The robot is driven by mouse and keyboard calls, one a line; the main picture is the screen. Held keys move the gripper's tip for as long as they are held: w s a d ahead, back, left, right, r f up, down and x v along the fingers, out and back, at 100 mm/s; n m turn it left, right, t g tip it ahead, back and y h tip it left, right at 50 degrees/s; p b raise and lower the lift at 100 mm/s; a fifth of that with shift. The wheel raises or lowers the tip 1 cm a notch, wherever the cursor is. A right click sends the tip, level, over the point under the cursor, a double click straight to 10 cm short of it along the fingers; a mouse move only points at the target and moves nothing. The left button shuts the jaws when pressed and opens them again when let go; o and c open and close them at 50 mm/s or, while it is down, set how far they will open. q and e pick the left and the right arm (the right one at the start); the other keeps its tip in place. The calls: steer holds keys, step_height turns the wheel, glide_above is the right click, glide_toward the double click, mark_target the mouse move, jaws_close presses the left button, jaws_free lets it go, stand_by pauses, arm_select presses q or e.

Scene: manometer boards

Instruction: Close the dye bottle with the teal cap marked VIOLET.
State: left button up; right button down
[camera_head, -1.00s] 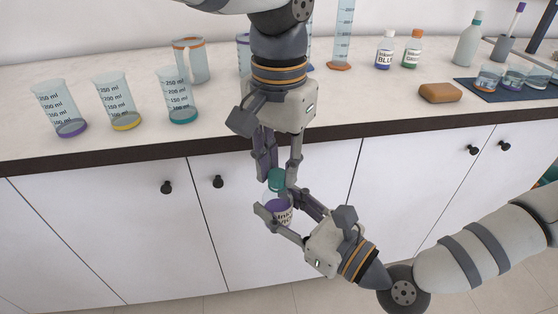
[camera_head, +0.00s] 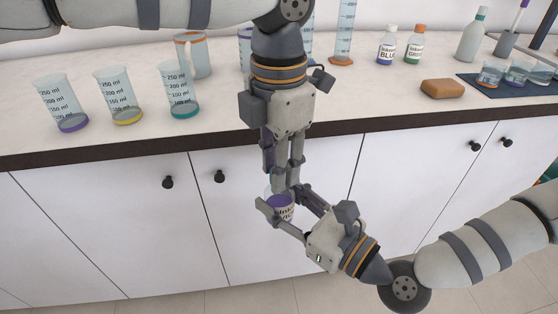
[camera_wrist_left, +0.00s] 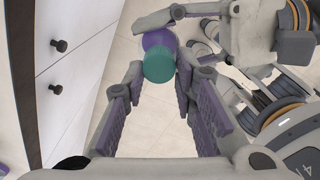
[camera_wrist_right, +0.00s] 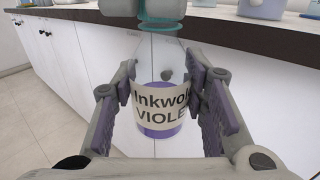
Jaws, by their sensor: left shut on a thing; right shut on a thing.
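The dye bottle (camera_wrist_right: 158,100) is upright, with violet liquid low inside and a label reading "Inkwo… VIOLE…". My right gripper (camera_head: 281,207) is shut on its sides; the bottle (camera_head: 284,213) is held in front of the cabinet doors. The teal cap (camera_wrist_left: 158,66) is at the bottle's mouth, between the fingers of my left gripper (camera_head: 286,182), which points down from above and is shut on it. In the right wrist view the cap's lower rim (camera_wrist_right: 160,24) meets the bottle neck. How tightly it sits, I cannot tell. In the head view the left fingers mostly hide the cap.
Beakers with violet (camera_head: 64,102), yellow (camera_head: 119,97) and teal (camera_head: 177,90) bases stand on the counter (camera_head: 230,124) behind. Blue (camera_head: 386,48) and green (camera_head: 413,50) ink bottles and an orange-brown block (camera_head: 442,88) are to the right. White cabinet doors are close behind the grippers.

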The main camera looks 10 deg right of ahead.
arm_select(q)
steer(key=shift+w+m, duration=0.1)
steer(key=shift+m, duration=0.4)
steer(key=o, duration=0.7)
steer(key=shift+c, duration=0.2)
steer(key=shift+r, duration=2.3)
